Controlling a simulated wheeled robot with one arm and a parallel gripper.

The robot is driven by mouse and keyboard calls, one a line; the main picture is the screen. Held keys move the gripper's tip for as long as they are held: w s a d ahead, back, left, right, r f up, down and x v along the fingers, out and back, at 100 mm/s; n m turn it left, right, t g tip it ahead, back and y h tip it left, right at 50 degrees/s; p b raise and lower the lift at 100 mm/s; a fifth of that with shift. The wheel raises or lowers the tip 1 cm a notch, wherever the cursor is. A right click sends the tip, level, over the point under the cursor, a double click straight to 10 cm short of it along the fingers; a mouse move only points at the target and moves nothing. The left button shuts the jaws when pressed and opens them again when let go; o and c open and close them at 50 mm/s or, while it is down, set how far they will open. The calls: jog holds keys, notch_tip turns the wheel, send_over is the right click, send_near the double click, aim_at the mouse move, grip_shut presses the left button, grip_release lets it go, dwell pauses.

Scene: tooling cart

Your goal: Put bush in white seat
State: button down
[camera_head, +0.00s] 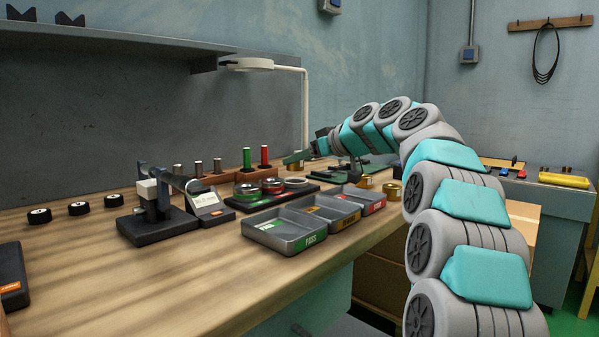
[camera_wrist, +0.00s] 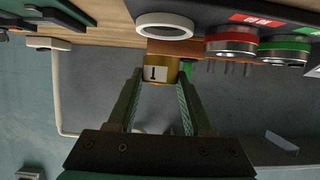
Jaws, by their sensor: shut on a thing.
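A brass bush with a white label marked "1" (camera_wrist: 161,68) is between the fingertips of my gripper (camera_wrist: 160,78) in the wrist view. My gripper is shut on it. In the head view my gripper (camera_head: 297,157) is over the back of the bench, with a small brass part of the bush (camera_head: 293,167) showing below it. The white seat is a white ring (camera_wrist: 164,25) just beyond the bush in the wrist view. It also shows in the head view (camera_head: 296,182) at the right end of a dark fixture. Any gap between bush and seat is hard to judge.
A red seat (camera_head: 272,184) and a green seat (camera_head: 247,190) share the dark fixture with the white one. Several upright pins (camera_head: 265,156) stand behind it. Grey trays (camera_head: 285,229) lie in front. Other brass bushes (camera_head: 392,189) stand to the right. A lamp post (camera_head: 305,105) rises behind.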

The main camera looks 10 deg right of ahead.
aim_at(301, 170)
jog(key=shift+f, duration=1.7)
jog(key=shift+f+b, duration=0.2)
jog(key=shift+b, duration=0.1)
jog(key=shift+c, duration=1.6)
grip_release()
jog(key=shift+r, duration=0.1)
jog(key=shift+r+p, duration=0.2)
jog(key=shift+p, duration=0.15)
jog(key=v, duration=0.6)
jog(key=b+v, duration=0.1)
jog(key=v, duration=0.5)
jog(key=shift+d+f, duration=0.1)
jog(key=shift+f, duration=0.15)
